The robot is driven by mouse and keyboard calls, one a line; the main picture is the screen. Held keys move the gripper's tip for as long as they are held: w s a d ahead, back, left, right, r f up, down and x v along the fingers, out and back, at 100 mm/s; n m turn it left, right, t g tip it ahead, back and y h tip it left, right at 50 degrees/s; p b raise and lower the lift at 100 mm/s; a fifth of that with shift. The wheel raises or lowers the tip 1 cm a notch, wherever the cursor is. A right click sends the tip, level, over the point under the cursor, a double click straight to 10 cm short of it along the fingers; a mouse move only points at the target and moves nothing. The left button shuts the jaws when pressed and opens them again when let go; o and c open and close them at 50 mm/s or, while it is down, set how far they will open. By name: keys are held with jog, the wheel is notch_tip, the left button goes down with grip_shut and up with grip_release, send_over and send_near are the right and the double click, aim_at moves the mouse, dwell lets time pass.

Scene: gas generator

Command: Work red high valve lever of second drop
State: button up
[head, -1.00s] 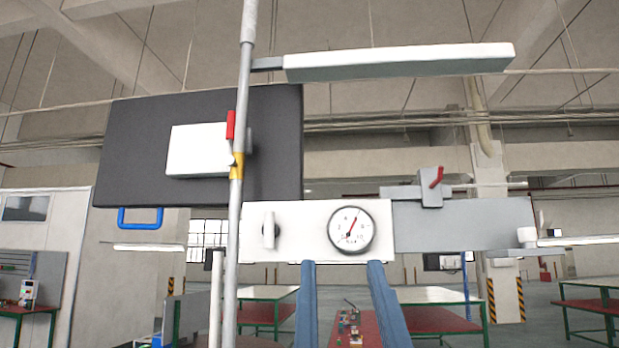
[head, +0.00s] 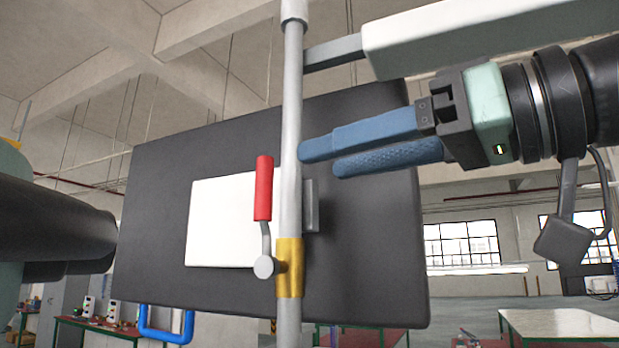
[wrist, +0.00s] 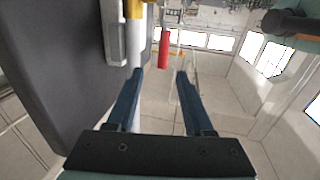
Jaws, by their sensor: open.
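The red valve lever (head: 263,188) points up from a brass valve body (head: 290,268) on a vertical grey pipe (head: 292,120). My gripper (head: 318,158) is in the head view, to the right of the pipe and a little above the lever's tip, with its blue fingers pointing left. In the wrist view the fingers (wrist: 160,73) are spread apart and nothing is between their tips. The red lever (wrist: 164,50) shows beyond the tips, with the pipe (wrist: 134,53) beside it on the left.
A dark panel (head: 360,250) with a white plate (head: 222,222) stands behind the pipe, and a blue handle (head: 166,335) hangs below it. A white bar (head: 480,35) runs above my gripper. A grey bracket (head: 311,205) is right of the pipe.

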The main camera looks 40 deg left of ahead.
aim_at(257, 175)
jog(key=a+p, duration=0.1)
jog(key=a, duration=0.2)
jog(key=a+p, duration=0.2)
jog(key=a, duration=0.2)
jog(key=s+a+p, duration=0.1)
jog(key=a+p, duration=0.1)
jog(key=a, duration=0.1)
jog(key=shift+a+r, duration=0.15)
jog(key=shift+a, duration=0.55)
jog(key=shift+a+p, duration=0.3)
jog(key=shift+a, duration=0.1)
jog(key=shift+a+f, duration=0.1)
jog(key=shift+f, duration=0.1)
grip_shut()
